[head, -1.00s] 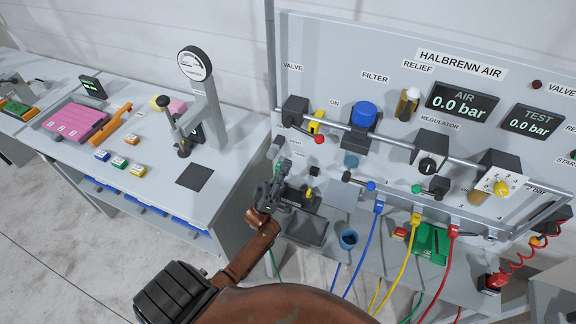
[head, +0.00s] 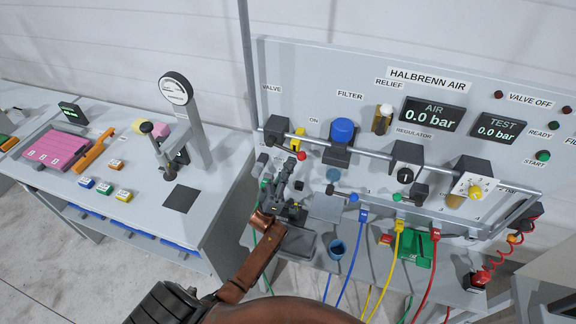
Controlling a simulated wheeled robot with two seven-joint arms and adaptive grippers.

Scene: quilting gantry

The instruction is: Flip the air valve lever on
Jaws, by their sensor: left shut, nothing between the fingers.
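The air valve (head: 276,130) is a dark block at the left end of the grey pipe on the panel, under the VALVE label. Its lever ends in a red knob (head: 301,156), which sits to the right of and below the block. A yellow part (head: 298,139) stands beside the block, near the ON label. My left gripper (head: 287,166) is shut and empty, its fingers pointing up just below and left of the red knob. I cannot tell whether they touch the lever. The AIR display (head: 430,114) reads 0.0 bar. My right gripper is not in view.
The pipe (head: 370,152) runs across the panel past the blue-capped filter (head: 342,132) and the regulator (head: 406,162). A bench with a gauge stand (head: 190,125) is on the left.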

